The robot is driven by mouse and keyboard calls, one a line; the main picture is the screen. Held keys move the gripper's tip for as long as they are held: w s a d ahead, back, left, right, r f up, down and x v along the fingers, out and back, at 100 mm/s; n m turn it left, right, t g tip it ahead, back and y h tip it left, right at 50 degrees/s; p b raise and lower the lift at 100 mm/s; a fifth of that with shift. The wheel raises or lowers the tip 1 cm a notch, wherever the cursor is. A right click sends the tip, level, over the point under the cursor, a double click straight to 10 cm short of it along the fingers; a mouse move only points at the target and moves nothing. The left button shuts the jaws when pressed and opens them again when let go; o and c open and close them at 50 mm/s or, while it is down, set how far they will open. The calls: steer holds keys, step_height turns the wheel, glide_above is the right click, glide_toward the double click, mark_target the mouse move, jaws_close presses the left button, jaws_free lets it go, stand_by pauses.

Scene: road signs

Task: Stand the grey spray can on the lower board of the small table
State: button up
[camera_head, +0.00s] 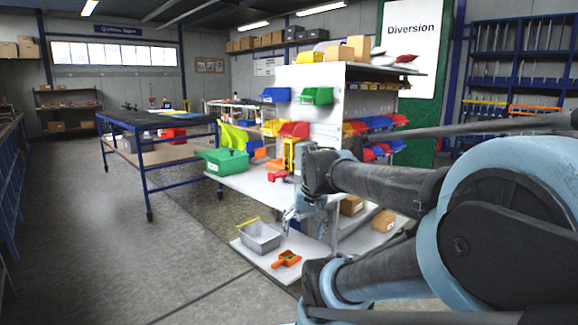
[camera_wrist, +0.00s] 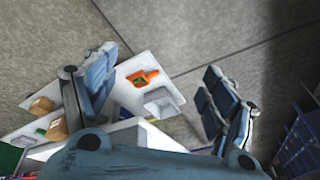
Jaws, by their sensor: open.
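The small table has a white upper board (camera_head: 245,183) and a white lower board (camera_head: 320,250) near the floor. The lower board also shows in the wrist view (camera_wrist: 125,92). On it stand an open grey bin (camera_head: 260,238) and an orange tool-like item (camera_head: 287,259). My gripper (camera_head: 306,212) hangs in front of the table, above the lower board. In the wrist view its two fingers (camera_wrist: 160,92) are wide apart with nothing held between them. I cannot make out the grey spray can in either view; it may be hidden behind my arm.
A green bin (camera_head: 223,161) and a red item (camera_head: 278,175) are on the upper board. Cardboard boxes (camera_head: 384,220) stand at the right of the lower board. A blue-framed workbench (camera_head: 160,155) stands behind at left. The floor (camera_head: 110,240) at the left is clear.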

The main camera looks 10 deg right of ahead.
steer(key=w+a+r+m+t+y, duration=0.2)
steer(key=w+a+r+m, duration=0.2)
steer(key=w+r, duration=0.6)
steer(key=w+a+r+m+t+y, duration=0.1)
steer(key=w+a+r+m+y, duration=0.2)
steer(key=w+r, duration=0.7)
steer(key=w+a+r+m+t+y, duration=0.15)
steer(key=w+a+r+m, duration=0.3)
steer(key=w, duration=1.05)
steer(key=w+d+f+m+t+y, duration=0.2)
steer(key=w+d+f+m, duration=0.35)
steer(key=d+m, duration=0.35)
steer(key=s+d+f+m+t+y, duration=0.1)
steer(key=s+d+m+t, duration=0.2)
steer(key=d, duration=0.5)
steer(key=s+d+f+m+t, duration=0.2)
steer(key=s+d+m, duration=0.15)
steer(key=d, duration=0.35)
steer(key=shift+m, duration=0.3)
steer(key=shift+w+d+x, duration=0.1)
steer(key=shift+d+x, duration=0.05)
steer(key=shift+x, duration=2.8)
steer(key=shift+w+d+x, duration=0.1)
steer(key=shift+d+x, duration=0.05)
steer(key=shift+x, duration=2.85)
steer(key=shift+w+d+x, duration=0.1)
steer(key=shift+d+x, duration=0.05)
steer(key=shift+x, duration=2.8)
jaws_close()
